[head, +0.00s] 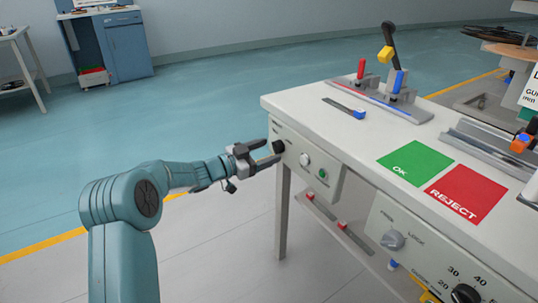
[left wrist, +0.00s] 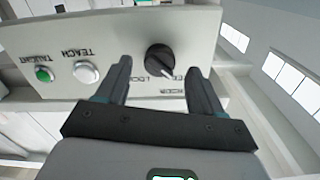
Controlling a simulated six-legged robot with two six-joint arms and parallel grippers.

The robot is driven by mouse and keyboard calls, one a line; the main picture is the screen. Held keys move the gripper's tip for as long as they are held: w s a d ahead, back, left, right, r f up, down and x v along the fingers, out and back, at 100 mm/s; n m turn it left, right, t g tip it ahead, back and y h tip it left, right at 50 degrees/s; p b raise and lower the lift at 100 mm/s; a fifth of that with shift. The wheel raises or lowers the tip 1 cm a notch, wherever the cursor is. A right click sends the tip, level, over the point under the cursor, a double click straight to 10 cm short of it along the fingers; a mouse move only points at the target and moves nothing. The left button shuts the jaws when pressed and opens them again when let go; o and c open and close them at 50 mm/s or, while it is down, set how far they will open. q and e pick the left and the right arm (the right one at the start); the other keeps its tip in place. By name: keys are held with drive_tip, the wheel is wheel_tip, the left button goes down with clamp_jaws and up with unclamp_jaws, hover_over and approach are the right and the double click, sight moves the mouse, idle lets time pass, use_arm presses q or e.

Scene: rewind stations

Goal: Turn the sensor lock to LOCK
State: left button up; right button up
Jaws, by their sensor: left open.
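The sensor lock is a black round knob (head: 279,147) at the left end of a small white panel (head: 308,163) on the bench side. In the left wrist view the knob (left wrist: 160,59) appears with upside-down lettering, including LOCK, below it. Its pale pointer mark slants to the lower right, towards another label partly hidden by a finger. My left gripper (head: 268,154) is open in front of the knob. In the left wrist view its fingers (left wrist: 158,70) stand either side of the knob, with gaps showing. My right gripper is not in view.
Beside the knob are a white TEACH button (left wrist: 86,73) and a green TAUGHT one (left wrist: 43,75). A separate grey FREE/LOCK knob (head: 392,240) is on the nearer front panel. The bench top carries green OK (head: 415,162) and red REJECT (head: 466,193) pads. Floor left of the bench is clear.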

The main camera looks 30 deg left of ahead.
use_arm(q)
drive_tip(key=shift+x, duration=0.8)
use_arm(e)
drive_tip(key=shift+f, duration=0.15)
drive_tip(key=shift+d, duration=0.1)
use_arm(q)
drive_tip(key=c, duration=1.1)
drive_tip(key=shift+o, duration=0.3)
drive_tip(key=shift+m, duration=0.4)
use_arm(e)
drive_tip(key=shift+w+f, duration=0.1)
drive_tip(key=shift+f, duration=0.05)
use_arm(q)
drive_tip(key=shift+m+b, duration=3.5)
drive_tip(key=shift+m, duration=5.1)
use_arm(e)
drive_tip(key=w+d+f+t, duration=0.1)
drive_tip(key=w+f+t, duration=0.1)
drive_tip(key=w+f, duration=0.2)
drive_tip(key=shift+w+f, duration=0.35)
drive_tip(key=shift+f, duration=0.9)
